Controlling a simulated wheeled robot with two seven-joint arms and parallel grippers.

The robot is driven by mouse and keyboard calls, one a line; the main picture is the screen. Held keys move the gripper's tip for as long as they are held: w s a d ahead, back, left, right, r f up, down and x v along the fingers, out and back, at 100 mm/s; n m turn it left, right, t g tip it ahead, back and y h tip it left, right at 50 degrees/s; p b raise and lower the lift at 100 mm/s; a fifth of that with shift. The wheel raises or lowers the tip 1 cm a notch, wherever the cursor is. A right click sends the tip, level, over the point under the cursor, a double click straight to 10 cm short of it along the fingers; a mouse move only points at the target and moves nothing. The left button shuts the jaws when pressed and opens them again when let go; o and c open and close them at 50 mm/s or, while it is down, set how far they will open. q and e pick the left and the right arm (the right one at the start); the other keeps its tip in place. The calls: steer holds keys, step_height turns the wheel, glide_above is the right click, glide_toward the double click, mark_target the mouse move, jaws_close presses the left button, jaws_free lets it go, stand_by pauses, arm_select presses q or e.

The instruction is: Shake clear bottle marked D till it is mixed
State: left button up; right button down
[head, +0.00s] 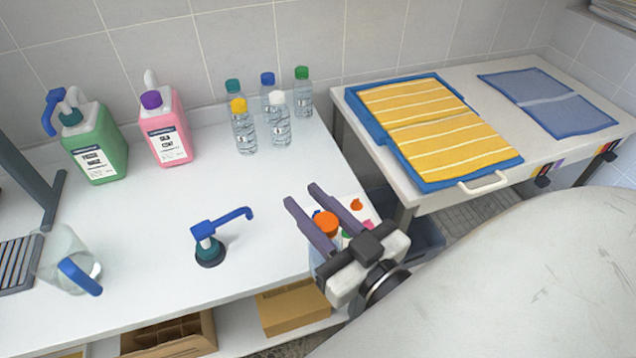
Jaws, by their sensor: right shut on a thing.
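My right gripper (303,194) is over the front right of the white counter, its two dark fingers pointing up and left. It is shut on a bottle with an orange cap (327,223); the fingers and gripper body hide most of this bottle. Several clear bottles stand upright at the back of the counter: one with a yellow cap (244,130), one with a white cap (280,122), others with teal, blue and green caps. I cannot read a letter D on any of them. My left gripper is not in view.
A green jug (95,145), a pink jug (166,132), a clear pitcher (68,265) and a blue pump (212,240) stand on the counter. A card with coloured spots (357,207) is beside my gripper. Yellow striped towels (425,118) lie on the right table.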

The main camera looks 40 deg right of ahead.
steer(key=s+d, duration=0.1)
steer(key=d, duration=0.3)
steer(key=a, duration=0.1)
steer(key=w+a, duration=0.1)
steer(key=a, duration=0.3)
steer(key=shift+w+a, duration=0.25)
steer(key=shift+w, duration=0.05)
